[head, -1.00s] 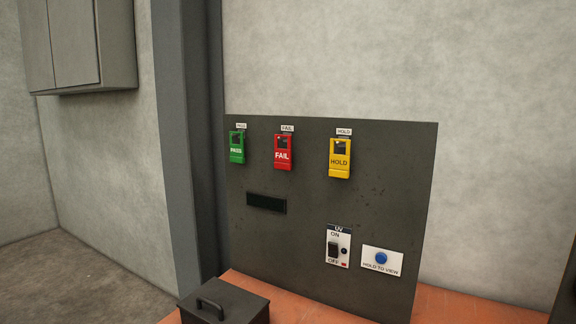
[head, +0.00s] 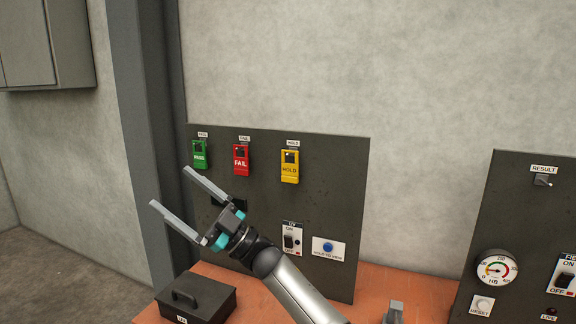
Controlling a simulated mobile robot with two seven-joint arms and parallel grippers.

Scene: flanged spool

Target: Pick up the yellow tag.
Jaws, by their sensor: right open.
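The yellow tag (head: 290,167), marked HOLD, hangs on the dark panel (head: 335,205) under a small white HOLD label. To its left on the same panel hang a red FAIL tag (head: 241,160) and a green PASS tag (head: 199,155). My right gripper (head: 170,187) is open and empty, with its two fingers spread toward the upper left. It appears to the left of and below the yellow tag in the picture, clear of it. It covers part of the panel's dark slot. My left gripper is not in view.
A dark lidded box (head: 196,297) with a handle stands at the panel's foot on the orange-brown surface (head: 383,290). The panel also bears a UV switch (head: 290,240) and a blue button (head: 328,247). A second panel with a gauge (head: 497,268) stands at the right.

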